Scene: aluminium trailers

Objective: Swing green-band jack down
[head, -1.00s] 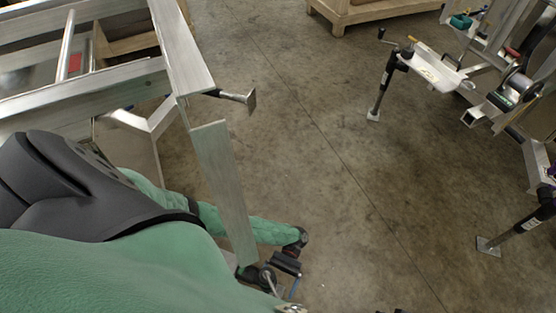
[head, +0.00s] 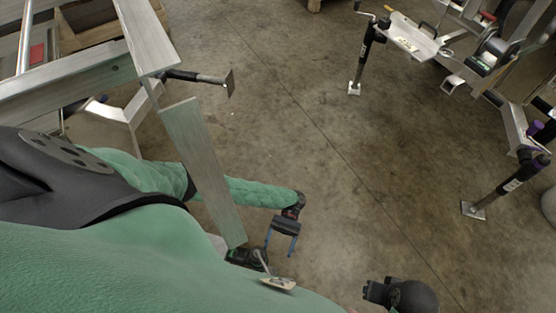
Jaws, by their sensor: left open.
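A dark jack (head: 244,257) with a small green mark sits at the near end of the aluminium beam on the left trailer. It looks folded, with its pale foot plate (head: 279,283) toward me and above the floor. My green arm partly hides it at the bottom. My left gripper (head: 281,244) is open and empty, fingers pointing down the picture, just right of the beam end and above the jack in the picture. They look apart. A dark rounded part at the bottom (head: 408,297) seems to be my right gripper or wrist; its fingers do not show.
The left trailer's frame (head: 148,40) fills the upper left, with another jack (head: 200,77) sticking out sideways. On the right trailer, one jack (head: 367,55) and a purple-banded jack (head: 505,185) stand down on the floor. The concrete floor between is clear.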

